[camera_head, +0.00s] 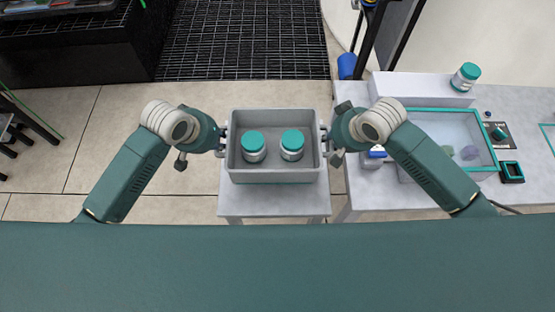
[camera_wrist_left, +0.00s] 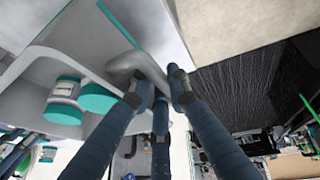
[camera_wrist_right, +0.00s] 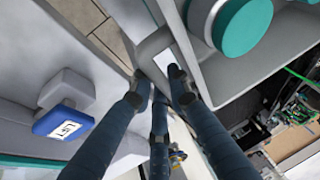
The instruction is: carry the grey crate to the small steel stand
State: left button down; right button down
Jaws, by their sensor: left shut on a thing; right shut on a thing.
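The grey crate (camera_head: 275,177) is in the middle of the head view, over a small pale stand (camera_head: 274,205); whether it rests on the stand or hangs just above it I cannot tell. It holds two jars with teal lids, a left jar (camera_head: 253,147) and a right jar (camera_head: 291,145). My left gripper (camera_head: 222,140) is shut on the crate's left handle, which also shows in the left wrist view (camera_wrist_left: 138,64). My right gripper (camera_head: 327,140) is shut on the right handle, which also shows in the right wrist view (camera_wrist_right: 152,48).
A pale workbench (camera_head: 375,198) stands close on the right, with a teal-rimmed basin (camera_head: 460,145) and another teal-lidded jar (camera_head: 465,77). A blue block marked LIFT (camera_wrist_right: 66,125) is beside my right gripper. Black grating (camera_head: 245,40) lies behind; tiled floor (camera_head: 110,120) is open on the left.

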pick_arm(q)
jog(key=shift+w+a+f, duration=0.1)
jog(key=shift+w+a, duration=0.05)
jog(key=shift+a, duration=0.1)
pick_arm(e)
jog(key=shift+w, duration=0.1)
pick_arm(q)
jog(key=shift+f, duration=0.1)
pick_arm(e)
jog(key=shift+d+f, duration=0.1)
jog(key=shift+f, duration=0.1)
